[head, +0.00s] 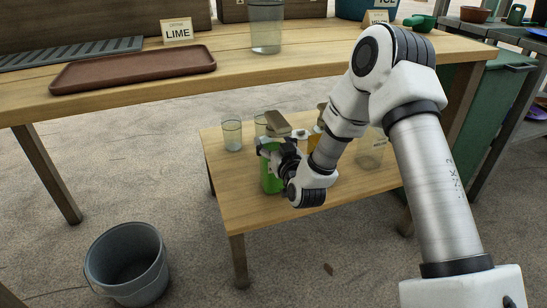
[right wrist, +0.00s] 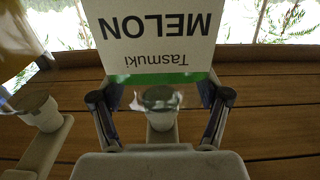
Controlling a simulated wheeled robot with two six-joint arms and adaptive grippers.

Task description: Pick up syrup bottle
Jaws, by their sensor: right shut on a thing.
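The green syrup bottle (head: 270,180) stands on the low wooden table, partly hidden by my right gripper (head: 271,150). The gripper is shut on the bottle near its upper part. In the right wrist view, the bottle's white MELON label (right wrist: 155,35) appears upside down, with a green edge. A white-necked top (right wrist: 160,100) shows between the two fingers there. I cannot tell whether the bottle's base is touching the table. My left gripper is not in view.
Clear glasses (head: 232,133) and an amber bottle (head: 314,142) stand close by on the low table (head: 235,195). The higher counter (head: 230,68) behind holds a brown tray (head: 135,70) and a LIME sign (head: 177,31). A grey bucket (head: 127,262) stands on the ground.

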